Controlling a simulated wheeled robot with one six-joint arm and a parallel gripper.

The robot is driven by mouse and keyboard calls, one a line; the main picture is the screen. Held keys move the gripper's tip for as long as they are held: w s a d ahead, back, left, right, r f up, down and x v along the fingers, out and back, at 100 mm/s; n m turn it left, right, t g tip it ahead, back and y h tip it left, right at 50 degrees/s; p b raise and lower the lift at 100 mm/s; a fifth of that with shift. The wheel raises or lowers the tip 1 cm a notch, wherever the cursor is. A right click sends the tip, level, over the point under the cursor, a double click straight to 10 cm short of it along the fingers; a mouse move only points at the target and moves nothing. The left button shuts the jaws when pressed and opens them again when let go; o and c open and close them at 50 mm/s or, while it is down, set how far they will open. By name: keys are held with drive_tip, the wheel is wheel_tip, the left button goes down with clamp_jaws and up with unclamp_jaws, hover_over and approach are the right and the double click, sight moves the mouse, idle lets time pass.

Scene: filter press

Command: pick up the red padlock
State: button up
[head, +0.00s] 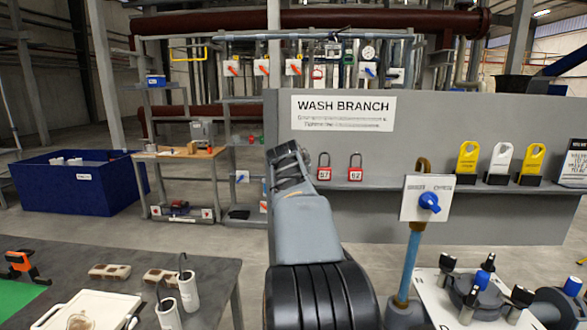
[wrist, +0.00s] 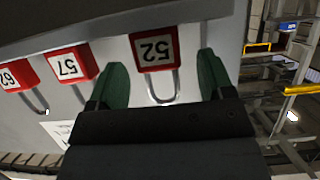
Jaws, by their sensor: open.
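A red padlock numbered 52 (wrist: 155,50) shows upside down in the wrist view, its shackle pointing down in the picture. My gripper (wrist: 161,78) is open, with one green finger on each side of this padlock and gaps between. I cannot tell how deep the padlock sits between the fingers. In the head view my arm hides it. Red padlock 57 (head: 323,174) and red padlock 62 (head: 355,174) stand to the right on the grey panel's ledge. They also show in the wrist view as padlock 57 (wrist: 70,66) and padlock 62 (wrist: 17,76).
The grey panel (head: 450,130) with the WASH BRANCH sign (head: 343,113) stands behind the padlocks. Yellow and white tags (head: 501,163) stand farther right on the ledge. A blue-handled valve (head: 429,203) on a pipe stands in front. A grey table (head: 205,270) is at lower left.

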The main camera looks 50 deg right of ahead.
drive_tip(key=shift+x, duration=1)
drive_tip(key=shift+c, duration=0.2)
drive_tip(key=c, duration=1)
drive_tip(key=shift+r, duration=0.15)
